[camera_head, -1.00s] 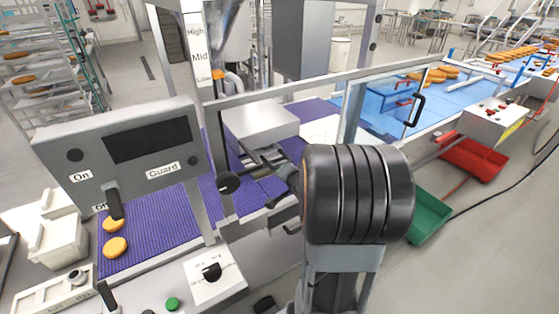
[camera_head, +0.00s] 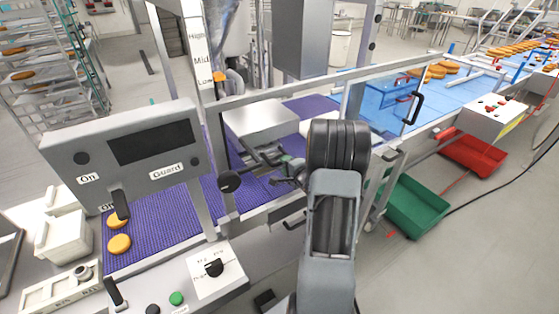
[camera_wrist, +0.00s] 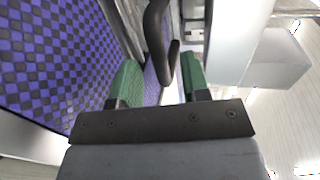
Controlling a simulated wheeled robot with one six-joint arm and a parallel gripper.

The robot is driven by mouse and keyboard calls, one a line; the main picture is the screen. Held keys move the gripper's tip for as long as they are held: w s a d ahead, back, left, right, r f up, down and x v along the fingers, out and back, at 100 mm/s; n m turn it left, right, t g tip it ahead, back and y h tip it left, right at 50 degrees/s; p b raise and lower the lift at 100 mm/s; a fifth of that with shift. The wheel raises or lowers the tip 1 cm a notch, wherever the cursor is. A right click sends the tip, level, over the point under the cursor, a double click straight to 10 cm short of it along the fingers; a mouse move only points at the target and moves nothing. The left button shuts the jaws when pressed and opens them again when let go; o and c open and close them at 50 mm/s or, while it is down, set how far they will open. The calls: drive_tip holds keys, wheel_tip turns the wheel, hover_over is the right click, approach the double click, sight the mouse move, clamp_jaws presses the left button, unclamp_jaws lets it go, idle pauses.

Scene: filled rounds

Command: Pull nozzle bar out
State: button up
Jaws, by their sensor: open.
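My gripper (camera_wrist: 158,80) is open, with its two green-padded fingers apart at the centre of the wrist view. A curved black handle (camera_wrist: 155,35) lies just beyond and between the fingertips. It looks like the handle of the nozzle bar, but I cannot tell for sure, nor whether the fingers touch it. In the head view, my gripper is small and partly hidden by my arm, beside dark bar parts below the grey depositor box (camera_head: 262,121). The bar itself is mostly hidden there.
The purple belt (camera_head: 150,232) carries round orange cakes (camera_head: 119,244) at the left. A round black knob (camera_head: 229,181) is left of my gripper. A clear guard with a black handle (camera_head: 412,108) stands right of my arm. Green (camera_head: 418,205) and red (camera_head: 472,155) crates stand on the floor.

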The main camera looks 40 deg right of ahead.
drive_tip(key=shift+x, duration=2.3)
clamp_jaws()
